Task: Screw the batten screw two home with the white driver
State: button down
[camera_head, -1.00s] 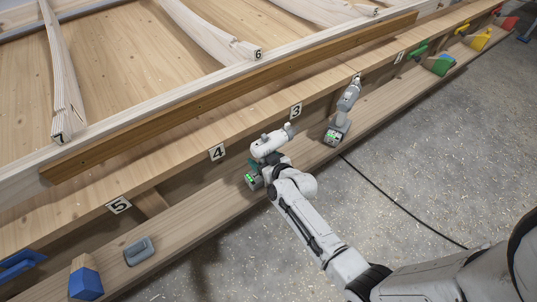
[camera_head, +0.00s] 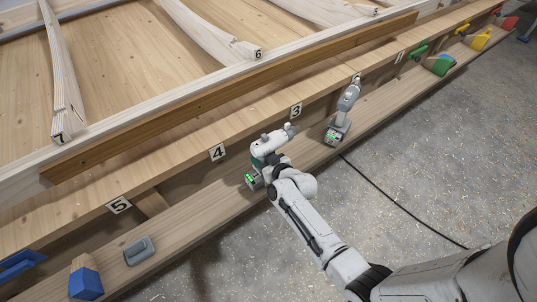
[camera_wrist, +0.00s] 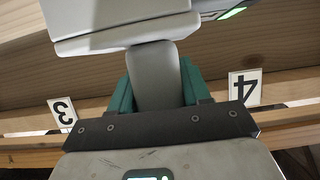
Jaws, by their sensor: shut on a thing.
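The white driver (camera_head: 268,143) is in my gripper (camera_head: 259,162), above the lower plank near the number 4 and 3 tags. Its body lies roughly level, with its nose to the upper right and its green-lit battery base (camera_head: 251,179) below. In the wrist view, the teal fingers of my gripper (camera_wrist: 158,82) are shut on the driver's grip (camera_wrist: 154,72). The brown batten (camera_head: 235,95) lies along the pale frame rail, apart from the driver. I cannot make out batten screw two; the driver's tip touches no screw that I can see.
A second, grey driver (camera_head: 343,112) stands on the lower plank (camera_head: 200,218) to the right. A grey block (camera_head: 139,250) and a blue-ended brush (camera_head: 86,282) are at the lower left. Number tags line the upper ledge (camera_head: 170,165). A black cable (camera_head: 400,205) crosses the concrete floor.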

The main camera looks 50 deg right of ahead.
jog(key=shift+w+r, duration=0.1)
jog(key=shift+r, duration=0.05)
jog(key=shift+r, duration=0.1)
